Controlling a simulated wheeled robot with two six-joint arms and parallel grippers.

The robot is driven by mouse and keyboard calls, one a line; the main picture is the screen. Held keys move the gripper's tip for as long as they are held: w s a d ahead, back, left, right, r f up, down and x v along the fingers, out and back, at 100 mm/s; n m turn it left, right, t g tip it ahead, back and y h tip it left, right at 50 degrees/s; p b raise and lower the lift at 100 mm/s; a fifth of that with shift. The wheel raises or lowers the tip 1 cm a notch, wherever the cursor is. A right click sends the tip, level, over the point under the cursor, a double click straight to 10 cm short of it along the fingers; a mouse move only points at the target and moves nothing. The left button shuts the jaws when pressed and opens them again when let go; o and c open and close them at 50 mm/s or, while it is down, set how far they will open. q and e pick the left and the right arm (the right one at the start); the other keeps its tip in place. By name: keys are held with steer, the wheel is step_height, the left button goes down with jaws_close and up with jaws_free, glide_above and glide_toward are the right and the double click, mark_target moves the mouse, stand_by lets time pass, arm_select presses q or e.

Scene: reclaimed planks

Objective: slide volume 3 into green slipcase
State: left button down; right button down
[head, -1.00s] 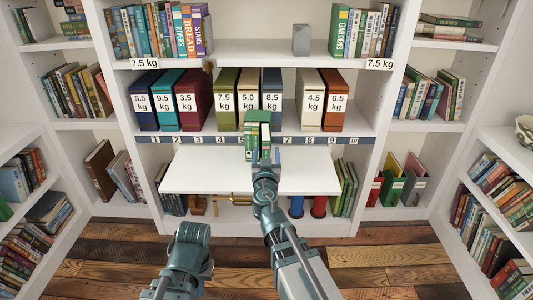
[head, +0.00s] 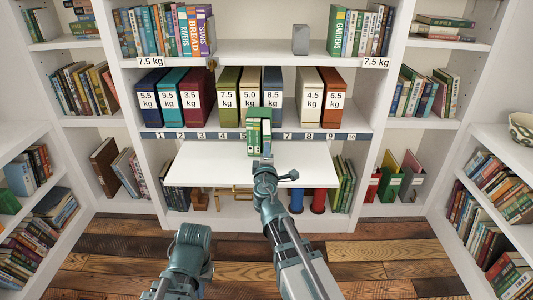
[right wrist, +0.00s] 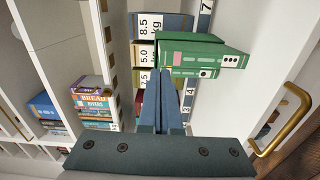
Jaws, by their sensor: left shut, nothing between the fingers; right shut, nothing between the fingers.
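The green slipcase (head: 255,114) stands at the middle of the cabinet, at the front edge of the numbered shelf above the pull-out board. Green volumes with pale spine marks (head: 266,137) show at its front; I cannot read which is volume 3. In the right wrist view the slipcase (right wrist: 205,42) and the green spines (right wrist: 195,72) lie just beyond my fingers. My right gripper (head: 266,161) is shut and empty, its tips close to the spines; contact is unclear. Its fingers also show in the wrist view (right wrist: 160,75). My left gripper (head: 193,236) is shut and empty, low over the floor.
The white pull-out board (head: 210,165) is bare on both sides of my right arm. Tall weight-labelled volumes (head: 228,95) stand behind on the numbered shelf. A brass handle (right wrist: 290,115) is at the right in the wrist view. Red and blue cylinders (head: 318,201) stand below.

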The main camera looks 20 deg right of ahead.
steer(key=shift+s+n, duration=0.1)
steer(key=shift+n, duration=1.2)
glide_toward(267, 127)
steer(key=shift+w+d, duration=0.2)
steer(key=shift+w, duration=0.4)
steer(key=shift+x, duration=4.55)
steer(key=shift+f, duration=0.1)
steer(key=shift+v, duration=1.5)
steer(key=shift+s, duration=0.1)
